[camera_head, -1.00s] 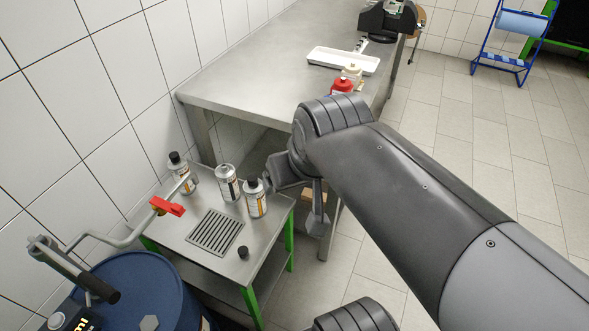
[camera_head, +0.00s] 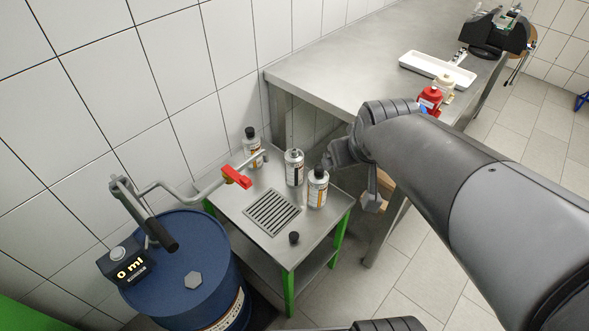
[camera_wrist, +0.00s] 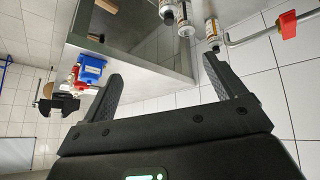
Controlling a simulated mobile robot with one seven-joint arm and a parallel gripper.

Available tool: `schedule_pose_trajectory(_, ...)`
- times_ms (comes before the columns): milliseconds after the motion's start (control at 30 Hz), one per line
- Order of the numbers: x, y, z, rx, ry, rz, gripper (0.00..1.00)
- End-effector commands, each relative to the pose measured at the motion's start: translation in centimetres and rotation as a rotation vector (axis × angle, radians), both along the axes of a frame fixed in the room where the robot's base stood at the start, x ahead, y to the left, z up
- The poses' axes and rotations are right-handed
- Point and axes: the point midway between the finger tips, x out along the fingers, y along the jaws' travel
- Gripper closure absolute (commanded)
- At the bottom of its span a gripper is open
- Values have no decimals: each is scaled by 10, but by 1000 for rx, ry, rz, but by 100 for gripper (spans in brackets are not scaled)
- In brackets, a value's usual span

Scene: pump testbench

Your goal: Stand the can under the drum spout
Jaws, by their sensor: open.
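Three grey-and-white labelled cans stand upright on the small steel table: a back can (camera_head: 252,150) with black cap, an uncapped middle can (camera_head: 294,170), and a front right can (camera_head: 318,190) with black cap. A loose black cap (camera_head: 294,238) lies near the front edge. The blue drum (camera_head: 185,265) carries a crank pump and a bent spout pipe (camera_head: 208,191) with a red valve lever (camera_head: 237,177). The spout's end is near the back can; I cannot tell its exact height above the table. My gripper (camera_head: 352,182) is open and empty, right of the cans; its spread fingers show in the wrist view (camera_wrist: 165,88).
A drain grate (camera_head: 272,212) is set in the small table. The drum's display (camera_head: 130,272) reads 0 ml. Tiled walls stand close behind the small table.

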Motion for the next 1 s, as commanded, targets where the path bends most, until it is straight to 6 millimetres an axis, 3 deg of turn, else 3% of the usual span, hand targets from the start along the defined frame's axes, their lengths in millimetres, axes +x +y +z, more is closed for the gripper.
schedule_pose_trajectory(200, 66, 18, -35, -82, -69, 155, 12)
schedule_pose_trajectory(500, 138, 53, -94, -160, -184, 376, 12)
schedule_pose_trajectory(800, 184, 97, -165, -196, -319, 574, 12)
schedule_pose_trajectory(1000, 198, 128, -214, -197, -420, 683, 12)
